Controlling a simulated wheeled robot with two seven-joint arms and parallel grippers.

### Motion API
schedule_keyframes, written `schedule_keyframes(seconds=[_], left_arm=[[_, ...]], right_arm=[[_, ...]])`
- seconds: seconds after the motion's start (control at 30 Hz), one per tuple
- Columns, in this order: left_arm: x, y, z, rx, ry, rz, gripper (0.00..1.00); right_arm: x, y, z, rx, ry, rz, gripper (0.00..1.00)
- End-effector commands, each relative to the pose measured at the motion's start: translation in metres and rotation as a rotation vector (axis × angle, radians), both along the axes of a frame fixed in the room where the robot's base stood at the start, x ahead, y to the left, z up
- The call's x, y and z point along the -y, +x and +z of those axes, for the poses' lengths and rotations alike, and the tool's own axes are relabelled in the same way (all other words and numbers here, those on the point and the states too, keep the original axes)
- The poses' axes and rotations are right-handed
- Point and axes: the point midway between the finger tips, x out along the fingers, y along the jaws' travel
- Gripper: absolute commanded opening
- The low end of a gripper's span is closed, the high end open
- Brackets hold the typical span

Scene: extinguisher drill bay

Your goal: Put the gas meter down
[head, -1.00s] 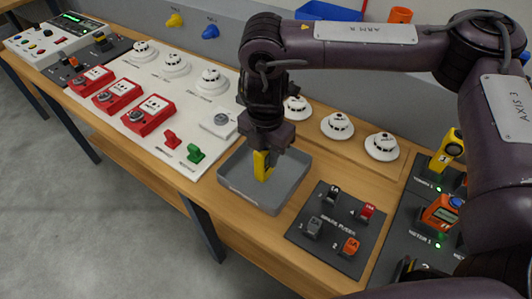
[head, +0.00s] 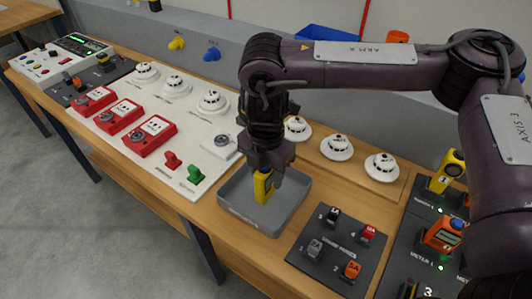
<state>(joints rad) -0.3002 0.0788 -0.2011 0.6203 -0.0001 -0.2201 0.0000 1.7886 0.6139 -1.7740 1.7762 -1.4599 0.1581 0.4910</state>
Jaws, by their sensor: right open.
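The yellow gas meter (head: 263,187) stands roughly upright in the grey tray (head: 235,212) on the wooden bench. Its lower end appears to rest on the tray floor. My right gripper (head: 267,172) points down over the tray with its jaws at the meter's top. It is open, and its dark fingers hide the meter's upper part. I cannot tell whether a finger still touches the meter. My left gripper is out of view.
A spare-fuses board (head: 337,252) lies right of the tray. A meter dock (head: 412,240) holds another yellow meter (head: 446,172) and an orange meter (head: 443,234). White detectors (head: 336,147) stand behind. A white panel (head: 203,160) with red call points (head: 151,136) lies left.

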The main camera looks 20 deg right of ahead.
Motion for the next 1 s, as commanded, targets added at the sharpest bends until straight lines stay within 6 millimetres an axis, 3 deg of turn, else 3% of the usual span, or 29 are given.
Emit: schedule_keyframes(seconds=[0.3, 0.5, 0.7, 1.0], left_arm=[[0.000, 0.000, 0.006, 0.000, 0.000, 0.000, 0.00], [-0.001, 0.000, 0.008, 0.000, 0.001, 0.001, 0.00], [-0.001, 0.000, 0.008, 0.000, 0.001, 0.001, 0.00], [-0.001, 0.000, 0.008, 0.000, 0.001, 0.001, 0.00]], right_arm=[[0.000, 0.001, 0.068, 0.006, -0.001, -0.001, 0.47], [0.000, 0.001, 0.098, 0.003, -0.001, 0.001, 0.47], [0.000, 0.000, 0.110, 0.001, -0.001, 0.000, 0.47], [0.000, 0.000, 0.110, 0.000, 0.000, 0.000, 0.47]])
